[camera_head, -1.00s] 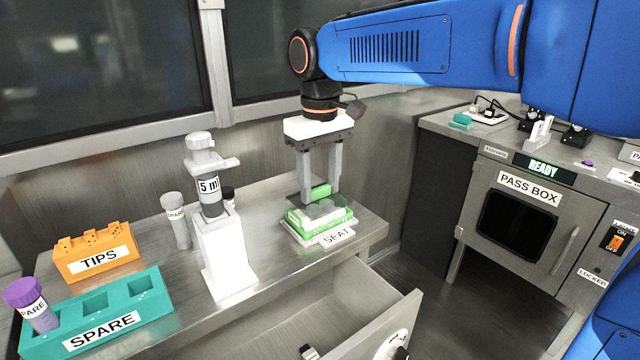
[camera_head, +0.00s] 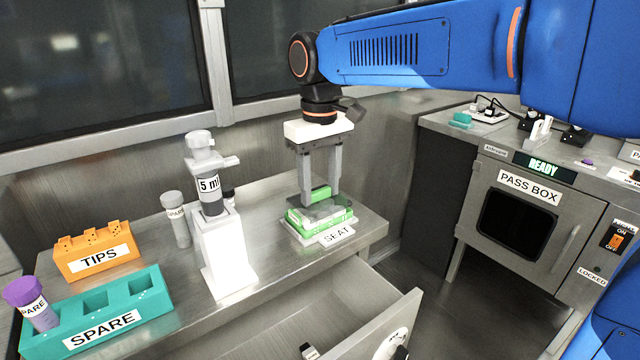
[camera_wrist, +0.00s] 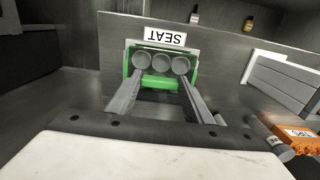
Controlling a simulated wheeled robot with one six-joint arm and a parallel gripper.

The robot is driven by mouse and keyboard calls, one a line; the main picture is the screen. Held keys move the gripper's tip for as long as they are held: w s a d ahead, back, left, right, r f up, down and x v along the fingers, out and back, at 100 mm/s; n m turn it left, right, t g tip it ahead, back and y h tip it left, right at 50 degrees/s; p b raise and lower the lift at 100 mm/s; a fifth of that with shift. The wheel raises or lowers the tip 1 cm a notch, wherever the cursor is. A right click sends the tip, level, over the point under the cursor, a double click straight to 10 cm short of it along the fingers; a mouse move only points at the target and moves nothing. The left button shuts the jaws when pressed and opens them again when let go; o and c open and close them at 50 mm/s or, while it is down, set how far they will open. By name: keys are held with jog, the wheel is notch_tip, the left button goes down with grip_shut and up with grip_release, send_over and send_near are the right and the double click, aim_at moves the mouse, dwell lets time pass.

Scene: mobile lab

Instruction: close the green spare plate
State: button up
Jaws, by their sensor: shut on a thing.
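The green spare plate (camera_head: 308,229) sits on the white base labelled SEAT (camera_head: 336,235) near the right end of the steel bench. In the wrist view the plate (camera_wrist: 128,68) shows a green frame with three round grey wells. My gripper (camera_head: 320,196) points down over the plate's back part, shut on an upright green tab (camera_head: 321,191). The tab also shows as a green bar between the fingers in the wrist view (camera_wrist: 158,84). I cannot tell whether the plate's cover is fully down.
A white stand (camera_head: 226,255) holding a 5 ml device stands left of the plate. A teal SPARE rack (camera_head: 150,306) and an orange TIPS box (camera_head: 72,266) are farther left. An open drawer (camera_head: 345,312) juts out below the bench. A pass box (camera_head: 545,190) stands at the right.

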aim_at(320, 191)
jog(key=shift+f, duration=1.2)
jog(key=o, duration=1.1)
notch_tip(320, 191, up, 17)
jog(key=shift+r, duration=0.15)
